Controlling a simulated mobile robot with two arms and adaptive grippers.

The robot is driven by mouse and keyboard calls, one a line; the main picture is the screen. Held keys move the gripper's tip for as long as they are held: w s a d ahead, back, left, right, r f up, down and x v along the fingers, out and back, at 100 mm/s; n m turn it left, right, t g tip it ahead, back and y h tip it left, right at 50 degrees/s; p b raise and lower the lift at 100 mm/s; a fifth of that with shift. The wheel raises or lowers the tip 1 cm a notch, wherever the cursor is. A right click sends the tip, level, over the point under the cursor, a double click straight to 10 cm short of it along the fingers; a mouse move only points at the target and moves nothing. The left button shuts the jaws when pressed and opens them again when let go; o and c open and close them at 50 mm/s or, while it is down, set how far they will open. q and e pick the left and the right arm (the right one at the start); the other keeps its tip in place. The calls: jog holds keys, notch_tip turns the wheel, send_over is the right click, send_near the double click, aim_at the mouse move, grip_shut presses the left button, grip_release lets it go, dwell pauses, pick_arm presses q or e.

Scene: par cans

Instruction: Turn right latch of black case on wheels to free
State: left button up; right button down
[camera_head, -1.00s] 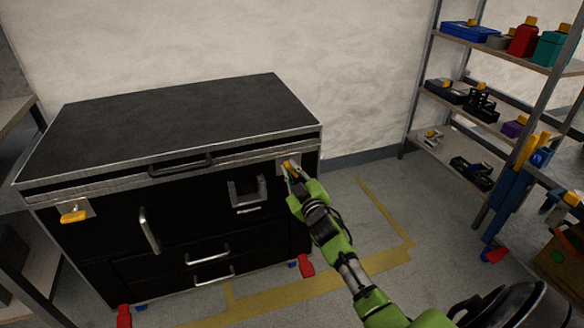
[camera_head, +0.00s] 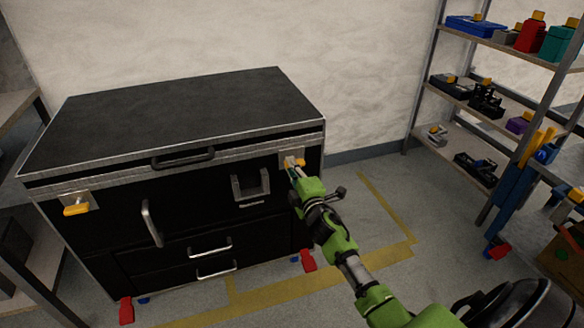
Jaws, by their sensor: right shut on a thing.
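The black case on wheels (camera_head: 180,115) stands against the back wall with its lid down. Its right latch (camera_head: 292,161) is a yellow handle on a light plate near the front's upper right corner. My right gripper (camera_head: 294,170) is shut on this yellow handle, and its fingers partly hide it. The left latch (camera_head: 77,205), also yellow, lies roughly level on its plate at the front's upper left. My left gripper is not in view.
A black handle (camera_head: 183,158) is on the lid's front edge, with silver handles (camera_head: 211,246) on the drawers below. Shelves (camera_head: 500,55) with several boxes stand at the right. The floor with yellow tape (camera_head: 395,253) is clear between case and shelves.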

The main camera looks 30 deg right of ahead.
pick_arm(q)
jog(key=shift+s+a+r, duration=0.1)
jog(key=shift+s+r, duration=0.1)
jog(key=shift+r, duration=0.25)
pick_arm(e)
jog(key=shift+f+n, duration=0.15)
jog(key=shift+n, duration=0.55)
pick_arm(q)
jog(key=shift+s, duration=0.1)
pick_arm(e)
jog(key=c, duration=2.1)
grip_release()
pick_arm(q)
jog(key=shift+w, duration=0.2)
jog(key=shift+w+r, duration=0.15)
pick_arm(e)
jog(key=v, duration=1.2)
